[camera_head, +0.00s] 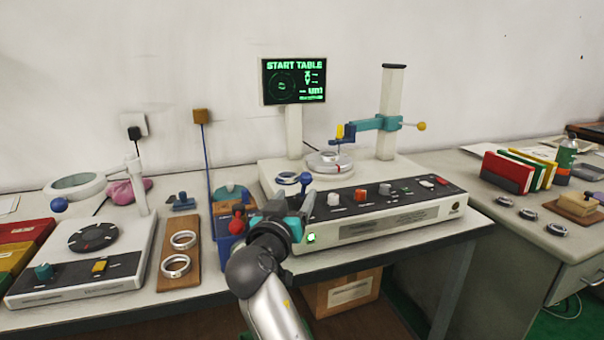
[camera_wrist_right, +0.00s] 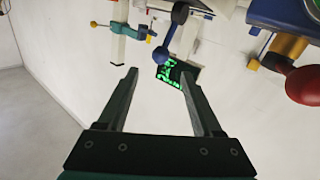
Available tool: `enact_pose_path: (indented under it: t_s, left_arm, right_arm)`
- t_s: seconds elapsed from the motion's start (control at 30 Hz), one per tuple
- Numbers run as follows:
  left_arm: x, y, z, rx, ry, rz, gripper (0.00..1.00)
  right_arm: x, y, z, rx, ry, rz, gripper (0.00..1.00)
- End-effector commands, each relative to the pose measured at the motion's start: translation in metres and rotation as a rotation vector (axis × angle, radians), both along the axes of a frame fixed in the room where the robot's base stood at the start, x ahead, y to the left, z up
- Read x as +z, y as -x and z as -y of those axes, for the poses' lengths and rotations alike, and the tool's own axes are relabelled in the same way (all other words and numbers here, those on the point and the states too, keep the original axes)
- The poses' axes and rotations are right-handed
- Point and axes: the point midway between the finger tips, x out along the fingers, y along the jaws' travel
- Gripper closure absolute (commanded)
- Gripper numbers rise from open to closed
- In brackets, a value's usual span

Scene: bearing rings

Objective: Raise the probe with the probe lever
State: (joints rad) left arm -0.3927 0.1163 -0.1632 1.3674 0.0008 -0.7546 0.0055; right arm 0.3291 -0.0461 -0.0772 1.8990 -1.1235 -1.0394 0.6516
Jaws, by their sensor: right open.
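The measuring machine (camera_head: 375,222) stands on the bench with knobs along its front panel. A teal probe arm (camera_head: 366,124) is on its white column, with a yellow block above the ring at one end and a yellow ball (camera_head: 421,126) at the other. A lever with a blue ball (camera_head: 306,178) stands near the panel's left end; the ball also shows in the wrist view (camera_wrist_right: 160,56). No label shows which is the probe lever. My right gripper (camera_wrist_right: 159,75) is open and empty. In the head view it is close to the blue-ball lever, at the machine's left front corner. My left gripper is out of view.
A display (camera_head: 294,81) reads START TABLE. A red ball handle (camera_head: 238,211) on a blue box is just left of my right gripper. Folders (camera_head: 507,172) stand at right.

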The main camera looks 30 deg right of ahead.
Motion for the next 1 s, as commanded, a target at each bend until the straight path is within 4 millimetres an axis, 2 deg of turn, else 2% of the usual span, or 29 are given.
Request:
enact_pose_path:
  t_s: [0.2,0.5,0.73,1.0]
  left_arm:
    - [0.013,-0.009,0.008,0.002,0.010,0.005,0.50]
    - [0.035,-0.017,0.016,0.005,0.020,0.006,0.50]
    - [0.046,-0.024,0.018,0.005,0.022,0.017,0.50]
    - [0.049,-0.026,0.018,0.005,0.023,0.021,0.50]
  right_arm:
    - [-0.001,-0.033,0.034,-0.002,0.004,0.000,0.33]
    - [-0.001,-0.069,0.071,0.000,0.002,-0.002,0.33]
    - [-0.001,-0.085,0.087,0.002,0.000,-0.002,0.33]
    - [-0.001,-0.089,0.091,0.002,0.000,-0.002,0.33]
